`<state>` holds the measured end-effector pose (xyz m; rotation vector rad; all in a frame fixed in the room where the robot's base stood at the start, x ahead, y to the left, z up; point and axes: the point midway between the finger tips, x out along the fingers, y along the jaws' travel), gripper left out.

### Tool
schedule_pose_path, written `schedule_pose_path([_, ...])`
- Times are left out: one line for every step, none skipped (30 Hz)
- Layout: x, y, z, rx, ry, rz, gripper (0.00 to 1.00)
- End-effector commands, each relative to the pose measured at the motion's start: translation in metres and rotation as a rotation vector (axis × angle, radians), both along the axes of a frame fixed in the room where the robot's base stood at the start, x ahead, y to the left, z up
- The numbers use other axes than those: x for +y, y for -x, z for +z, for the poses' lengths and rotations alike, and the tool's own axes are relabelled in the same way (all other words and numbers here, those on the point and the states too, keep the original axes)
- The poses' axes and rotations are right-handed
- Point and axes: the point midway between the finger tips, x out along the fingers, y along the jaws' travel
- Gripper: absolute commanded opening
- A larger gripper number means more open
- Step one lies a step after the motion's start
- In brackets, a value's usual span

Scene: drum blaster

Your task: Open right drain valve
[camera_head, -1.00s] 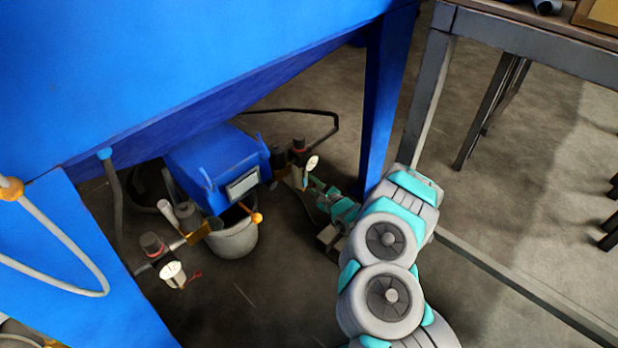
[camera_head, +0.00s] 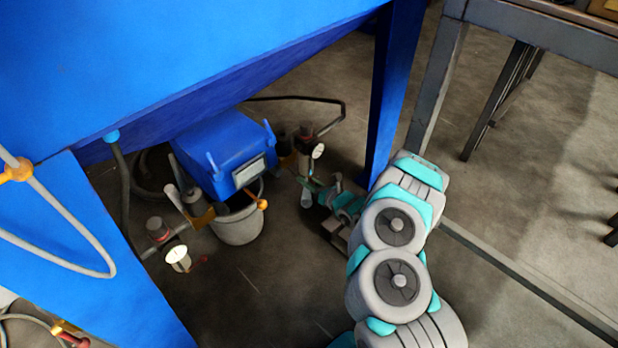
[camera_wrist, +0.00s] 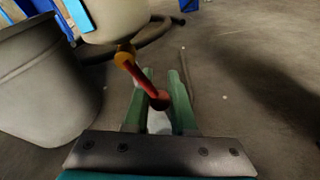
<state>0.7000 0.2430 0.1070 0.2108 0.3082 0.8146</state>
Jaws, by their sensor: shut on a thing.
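The right drain valve shows in the wrist view as a red lever (camera_wrist: 143,80) on a brass-coloured fitting (camera_wrist: 125,55), under a cream-coloured bowl (camera_wrist: 112,22). The lever slants down to the right, and its dark red end lies between the green fingers of my gripper (camera_wrist: 158,101). My gripper is shut on the lever. In the head view, my gripper (camera_head: 312,187) is low beside the right regulator with its white gauge (camera_head: 318,151). The right valve's lever cannot be made out there.
A grey bucket (camera_head: 238,226) stands left of my gripper under a blue box (camera_head: 224,150). A left regulator with gauge (camera_head: 178,257) is further left. The blue cabinet (camera_head: 190,60) overhangs, and its blue leg (camera_head: 392,90) stands close to my arm. Floor at front is clear.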

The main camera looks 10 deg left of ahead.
Motion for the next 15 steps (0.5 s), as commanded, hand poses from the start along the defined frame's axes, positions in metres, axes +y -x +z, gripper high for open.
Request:
schedule_pose_path([0.0004, 0.0007, -0.0003, 0.023, -0.018, -0.001, 0.00])
schedule_pose_path([0.0011, 0.0015, -0.0005, 0.037, -0.030, -0.001, 0.00])
schedule_pose_path([0.0019, 0.0025, -0.0009, 0.055, -0.044, -0.001, 0.00])
schedule_pose_path([0.0024, 0.0032, -0.0010, 0.069, -0.054, -0.001, 0.00])
schedule_pose_path([0.0029, 0.0038, -0.0011, 0.080, -0.063, -0.002, 0.00])
schedule_pose_path([0.0035, 0.0045, -0.0013, 0.094, -0.074, -0.002, 0.00])
schedule_pose_path([0.0039, 0.0050, -0.0014, 0.104, -0.082, -0.002, 0.00])
schedule_pose_path([0.0042, 0.0055, -0.0014, 0.113, -0.090, -0.002, 0.00])
schedule_pose_path([0.0047, 0.0061, -0.0015, 0.124, -0.098, -0.002, 0.00])
schedule_pose_path([0.0049, 0.0064, -0.0015, 0.131, -0.103, -0.002, 0.00])
schedule_pose_path([0.0053, 0.0068, -0.0016, 0.137, -0.109, -0.002, 0.00])
schedule_pose_path([0.0056, 0.0072, -0.0016, 0.143, -0.114, -0.002, 0.00])
schedule_pose_path([0.0058, 0.0074, -0.0016, 0.148, -0.117, -0.002, 0.00])
schedule_pose_path([0.0060, 0.0076, -0.0016, 0.152, -0.120, -0.002, 0.00])
schedule_pose_path([0.0062, 0.0079, -0.0016, 0.156, -0.124, -0.002, 0.00])
